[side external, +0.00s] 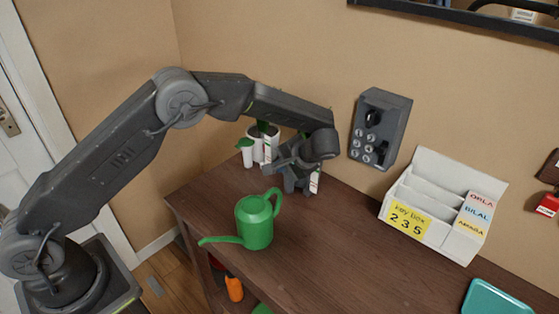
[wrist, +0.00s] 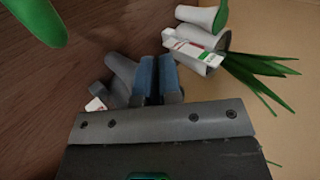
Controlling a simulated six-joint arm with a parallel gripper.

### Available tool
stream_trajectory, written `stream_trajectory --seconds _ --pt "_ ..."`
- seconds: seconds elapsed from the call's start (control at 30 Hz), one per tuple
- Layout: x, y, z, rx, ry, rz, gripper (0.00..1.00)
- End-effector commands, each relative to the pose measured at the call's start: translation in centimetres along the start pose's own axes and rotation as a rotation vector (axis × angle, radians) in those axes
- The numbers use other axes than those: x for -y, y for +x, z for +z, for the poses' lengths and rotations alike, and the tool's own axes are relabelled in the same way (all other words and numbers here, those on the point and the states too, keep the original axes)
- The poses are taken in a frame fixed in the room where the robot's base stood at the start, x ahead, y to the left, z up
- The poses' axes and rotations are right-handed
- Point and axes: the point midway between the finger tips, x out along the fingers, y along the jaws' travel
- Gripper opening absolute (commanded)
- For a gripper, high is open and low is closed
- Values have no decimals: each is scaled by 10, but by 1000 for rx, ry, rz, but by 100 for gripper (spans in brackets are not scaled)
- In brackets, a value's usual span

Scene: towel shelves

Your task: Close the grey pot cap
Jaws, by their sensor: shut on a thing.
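The grey pot (wrist: 121,72) shows in the wrist view just left of my fingers, with a small grey block and a white tag with a red mark beside it. My gripper (wrist: 158,80) is shut against it, apparently on its grey cap; the fingers hide the held part, so I cannot tell how far the cap is closed. In the side external view my gripper (side external: 298,183) points down over the back of the wooden table, and the pot is mostly hidden behind it.
White pots (wrist: 198,15) with green tops or leaves stand close by, with a white-and-red label (wrist: 190,46). A green watering can (side external: 254,222) stands in front. A white key box organiser (side external: 450,235), a teal tray (side external: 497,298) and a wall lockbox (side external: 380,130) are to the right.

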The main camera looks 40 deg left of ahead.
Motion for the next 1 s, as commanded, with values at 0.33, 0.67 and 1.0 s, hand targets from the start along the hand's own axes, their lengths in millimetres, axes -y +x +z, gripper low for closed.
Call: stream_trajectory --seconds 0.33,0.67,1.0 --pt "-9 0 0 0 0 -190 0" --pt "-11 1 0 0 -1 -246 0" --pt "-11 1 0 1 0 -247 0"
